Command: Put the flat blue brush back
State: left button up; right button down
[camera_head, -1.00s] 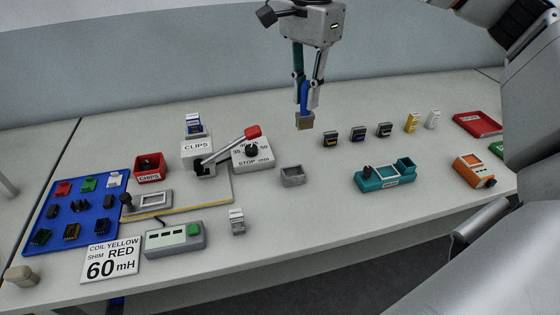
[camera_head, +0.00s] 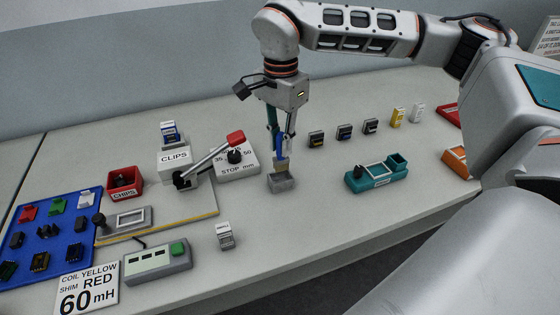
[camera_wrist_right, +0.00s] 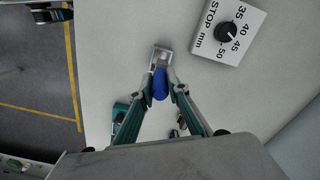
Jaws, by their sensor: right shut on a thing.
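The flat blue brush (camera_head: 281,148) is upright, its blue handle between the fingers of my right gripper (camera_head: 281,138), which is shut on it. Its pale bristle end points down, at the mouth of the small grey holder (camera_head: 282,183) on the table. I cannot tell whether the bristles touch the bottom. In the right wrist view the blue handle (camera_wrist_right: 160,84) is between the fingertips, with the grey holder (camera_wrist_right: 161,52) just beyond it. My left gripper is not in view.
The STOP dial block (camera_head: 240,160) and a red-tipped lever (camera_head: 235,138) stand just left of the holder. A teal fixture (camera_head: 378,176) is to its right. Several small boxes (camera_head: 344,132) line the back right. The table in front of the holder is clear.

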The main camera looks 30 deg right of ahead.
aim_at(281, 158)
jog(key=shift+f, duration=0.9)
notch_tip(281, 158, down, 3)
jog(key=shift+f+b, duration=0.2)
jog(key=shift+b, duration=0.15)
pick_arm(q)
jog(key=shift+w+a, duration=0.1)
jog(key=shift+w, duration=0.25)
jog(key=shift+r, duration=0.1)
pick_arm(e)
jog(key=shift+f, duration=0.2)
jog(key=c, duration=1.9)
grip_release()
